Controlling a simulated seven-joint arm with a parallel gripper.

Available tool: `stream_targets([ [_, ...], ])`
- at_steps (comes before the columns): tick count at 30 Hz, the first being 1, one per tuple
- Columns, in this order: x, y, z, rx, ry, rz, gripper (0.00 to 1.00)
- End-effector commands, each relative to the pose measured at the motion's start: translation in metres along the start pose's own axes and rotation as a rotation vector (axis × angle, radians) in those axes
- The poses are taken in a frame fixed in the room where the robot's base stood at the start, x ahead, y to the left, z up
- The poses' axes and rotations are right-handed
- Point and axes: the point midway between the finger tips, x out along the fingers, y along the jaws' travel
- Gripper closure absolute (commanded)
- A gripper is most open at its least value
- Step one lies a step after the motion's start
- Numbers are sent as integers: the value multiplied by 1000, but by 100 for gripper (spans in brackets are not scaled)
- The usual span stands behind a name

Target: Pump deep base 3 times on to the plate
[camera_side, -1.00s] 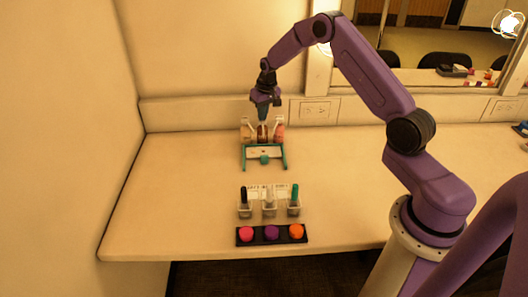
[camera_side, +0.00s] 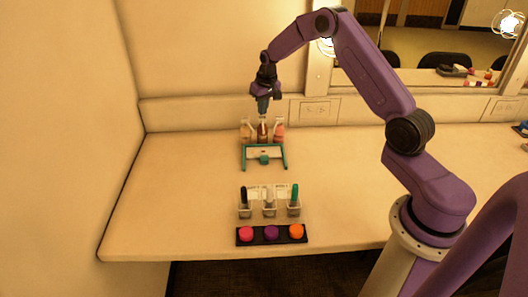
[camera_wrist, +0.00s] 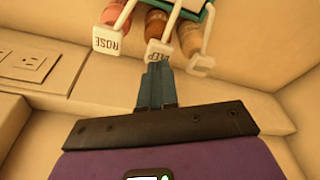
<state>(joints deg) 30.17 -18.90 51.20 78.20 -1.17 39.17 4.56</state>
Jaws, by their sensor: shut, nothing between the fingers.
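Three pump bottles stand in a row at the back of the counter. The middle one is the brown deep bottle (camera_side: 262,134); its white pump head, labelled DEEP, shows in the wrist view (camera_wrist: 158,52). My gripper (camera_side: 263,112) is shut and empty, pointing down just above that pump head. In the wrist view, its fingertips (camera_wrist: 158,66) are close to the head; I cannot tell whether they touch. A teal frame (camera_side: 284,157) with a pale plate-like piece (camera_side: 264,152) stands in front of the bottles. I cannot see whether any base lies on it.
The tan bottle (camera_side: 246,134) and pink bottle (camera_side: 279,133) flank the deep one closely. Nearer the front are several small clear cups (camera_side: 245,210) with upright tools, and a black tray (camera_side: 271,241) with pink, purple and orange rounds. The wall stands behind; the counter's left side is clear.

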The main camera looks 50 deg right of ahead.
Motion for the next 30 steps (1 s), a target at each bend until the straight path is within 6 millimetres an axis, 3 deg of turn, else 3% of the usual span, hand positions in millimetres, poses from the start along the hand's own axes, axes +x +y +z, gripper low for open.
stream_targets([
  [17, 1, 0, 0, 0, 0, 0, 100],
  [30, 14, 0, 3, 0, 0, 0, 100],
])
